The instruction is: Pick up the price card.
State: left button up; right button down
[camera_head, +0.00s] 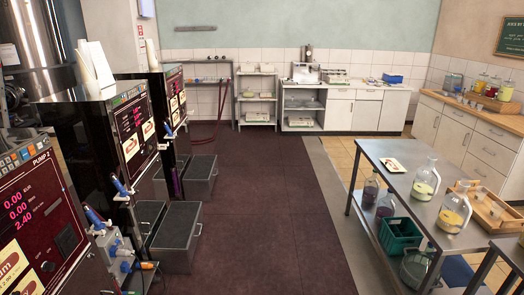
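A small white card with red markings (393,165), which looks like the price card, lies on the far part of the steel table (395,149) at the right. Its print is too small to read. It lies apart from the glass jugs on the same table. Neither of my grippers shows in the head view, so I cannot see their state.
Glass jugs (426,178) and a wooden tray (488,206) stand on the table; a green crate (399,236) is beneath. Pumps (129,140) with grey steps (176,237) line the left. The dark floor (262,200) between is clear.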

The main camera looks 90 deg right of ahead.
aim_at(393, 165)
jog(key=k+z, duration=0.35)
jog(key=z, duration=3.4)
jog(key=i+j, duration=0.1)
jog(key=i, duration=0.6)
jog(key=i+j, duration=0.1)
jog(key=i, duration=0.55)
jog(key=i+z, duration=0.1)
jog(key=i, duration=0.6)
jog(key=i+j, duration=0.25)
jog(key=i, duration=0.25)
jog(key=i+j, duration=0.25)
jog(key=i, duration=0.3)
jog(key=i+j, duration=0.25)
jog(key=i, duration=0.25)
jog(key=i+j+z, duration=0.1)
jog(key=i+j, duration=0.15)
jog(key=i, duration=0.3)
